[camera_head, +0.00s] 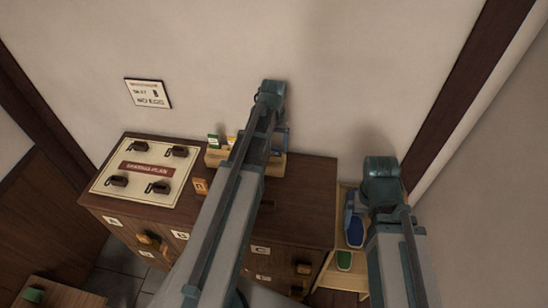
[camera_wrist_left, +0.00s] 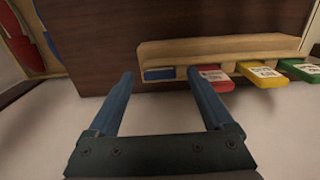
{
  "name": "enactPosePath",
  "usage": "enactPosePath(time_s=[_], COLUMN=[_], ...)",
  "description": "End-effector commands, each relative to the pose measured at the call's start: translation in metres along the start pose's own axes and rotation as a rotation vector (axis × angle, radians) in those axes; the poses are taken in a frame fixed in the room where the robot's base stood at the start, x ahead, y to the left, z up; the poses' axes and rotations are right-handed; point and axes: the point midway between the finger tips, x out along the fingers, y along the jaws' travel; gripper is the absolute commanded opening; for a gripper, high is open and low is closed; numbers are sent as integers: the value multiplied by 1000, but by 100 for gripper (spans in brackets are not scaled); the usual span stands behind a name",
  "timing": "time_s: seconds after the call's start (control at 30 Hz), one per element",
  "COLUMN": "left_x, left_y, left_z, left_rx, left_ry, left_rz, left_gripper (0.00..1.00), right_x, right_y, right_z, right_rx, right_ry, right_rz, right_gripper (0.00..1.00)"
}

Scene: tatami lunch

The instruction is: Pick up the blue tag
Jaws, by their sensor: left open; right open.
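The blue tag (camera_wrist_left: 159,74) sits at one end of a light wooden rack (camera_wrist_left: 225,48), with only its end showing. In the left wrist view my left gripper (camera_wrist_left: 161,76) is open, with its two fingers apart and the blue tag between their tips in the picture. I cannot tell whether the fingers touch it. A red tag (camera_wrist_left: 217,80) is beside the right finger, then a yellow tag (camera_wrist_left: 262,73) and a green tag (camera_wrist_left: 300,70). In the head view my left arm covers part of the rack (camera_head: 271,168).
The rack stands on a dark wooden cabinet (camera_head: 306,195) against a pale wall. A board with several dark pieces (camera_head: 148,187) lies left of it. An orange tag (camera_head: 200,187) is near the rack. A low shelf with blue (camera_head: 354,229) and green (camera_head: 344,260) items is on the right.

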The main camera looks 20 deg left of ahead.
Motion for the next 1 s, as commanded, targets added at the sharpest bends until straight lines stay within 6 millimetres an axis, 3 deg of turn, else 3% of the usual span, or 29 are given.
enactPosePath(time_s=[0.03,0.13,0.43,0.9,1.0], left_x=[14,22,22,22,22], left_y=[0,0,0,0,0], left_z=[0,0,0,0,0], left_rx=[0,0,0,0,0], left_ry=[0,0,0,0,0], left_rz=[0,0,0,0,0], left_gripper=[85,85,85,0,0], right_x=[14,22,22,22,22], right_y=[-1,-2,-2,-2,-2], right_z=[-1,-1,-1,-1,-1], right_rx=[-1,-2,-4,-4,-4], right_ry=[0,0,0,0,0], right_rz=[0,1,1,1,1], right_gripper=[100,100,100,100,100])
